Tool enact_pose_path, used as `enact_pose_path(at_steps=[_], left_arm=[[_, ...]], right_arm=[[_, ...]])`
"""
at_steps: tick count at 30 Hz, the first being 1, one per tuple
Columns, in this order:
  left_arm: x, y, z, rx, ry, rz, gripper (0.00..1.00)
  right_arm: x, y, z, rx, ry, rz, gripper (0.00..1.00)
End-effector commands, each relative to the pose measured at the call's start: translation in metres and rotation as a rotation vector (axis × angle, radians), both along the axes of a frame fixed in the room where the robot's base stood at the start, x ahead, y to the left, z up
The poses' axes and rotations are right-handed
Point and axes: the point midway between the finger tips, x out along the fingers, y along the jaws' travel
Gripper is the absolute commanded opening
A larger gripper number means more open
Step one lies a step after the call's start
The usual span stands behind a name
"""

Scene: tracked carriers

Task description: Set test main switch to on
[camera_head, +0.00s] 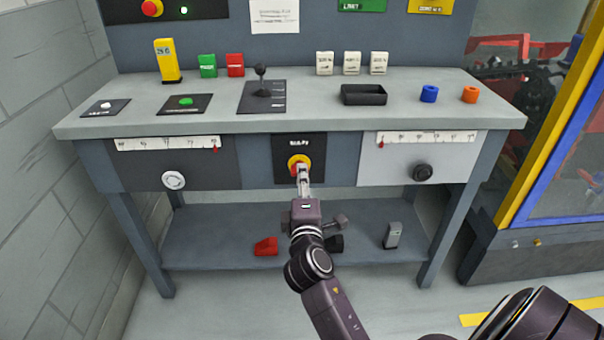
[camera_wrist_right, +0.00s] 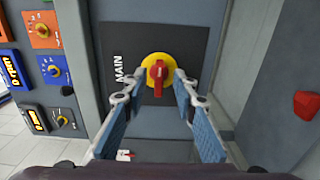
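The main switch (camera_head: 295,160) is a red knob on a yellow disc, on a dark plate in the middle of the bench front. In the right wrist view its red knob (camera_wrist_right: 158,82) stands long way up and down the picture, beside the sideways word MAIN. My right gripper (camera_head: 302,172) is at the switch. In its wrist view the fingertips (camera_wrist_right: 160,84) are apart, one on each side of the knob, with small gaps visible. Whether they touch it lower down I cannot tell. My left gripper is not in view.
A round dial (camera_head: 173,180) is left of the switch and a black knob (camera_head: 422,173) is right, each under a white scale. The bench top (camera_head: 215,122) above holds a black lever (camera_head: 260,80) and a black tray (camera_head: 363,95). A shelf (camera_head: 215,225) lies below.

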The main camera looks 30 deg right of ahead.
Motion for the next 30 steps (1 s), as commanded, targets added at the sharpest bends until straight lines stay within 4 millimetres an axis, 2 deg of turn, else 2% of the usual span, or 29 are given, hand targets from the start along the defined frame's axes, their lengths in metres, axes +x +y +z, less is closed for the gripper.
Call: enact_pose_path(at_steps=[3,9,27,30], left_arm=[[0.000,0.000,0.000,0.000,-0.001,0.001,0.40],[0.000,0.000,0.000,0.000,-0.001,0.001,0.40],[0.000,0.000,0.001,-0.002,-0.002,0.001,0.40],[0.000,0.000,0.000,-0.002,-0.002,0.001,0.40]], right_arm=[[-0.019,0.011,-0.002,0.003,0.003,-0.001,0.26],[-0.038,0.023,-0.001,0.000,0.002,-0.001,0.26],[-0.042,0.025,-0.001,0.003,0.001,-0.002,0.26],[-0.049,0.022,-0.010,0.062,0.007,-0.011,0.26]])
